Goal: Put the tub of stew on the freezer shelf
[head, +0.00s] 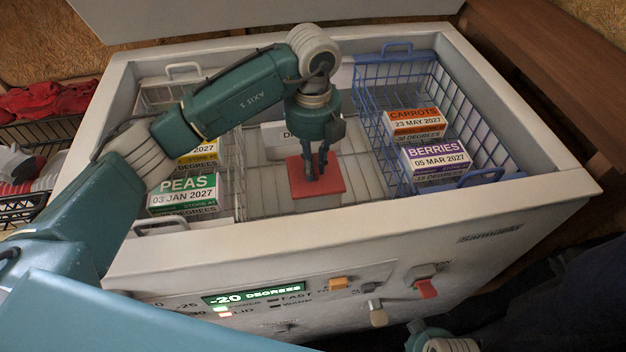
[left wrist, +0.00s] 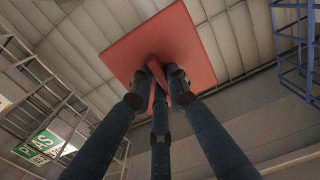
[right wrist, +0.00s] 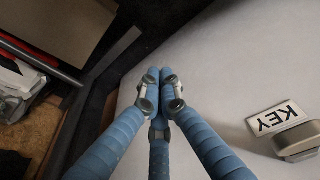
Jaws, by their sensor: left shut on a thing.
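The red square lid (head: 328,186) of what I take to be the tub of stew is in the middle of the open chest freezer. My left gripper (head: 315,170) points down into the freezer and is shut on a raised grip at the lid's centre. The lid also fills the upper middle of the left wrist view (left wrist: 195,40). The tub's sides are hidden below it. The pale slatted shelf (head: 362,180) lies under and around the lid; I cannot tell whether they touch. My right gripper (right wrist: 160,88) is shut and empty outside the freezer front.
A blue wire basket (head: 398,62) with carrots (head: 415,121) and berries (head: 436,158) boxes stands to the right. A white wire basket with a peas box (head: 182,192) stands left. A white labelled block (head: 285,137) is behind the lid. The freezer's front rim (head: 400,217) is close.

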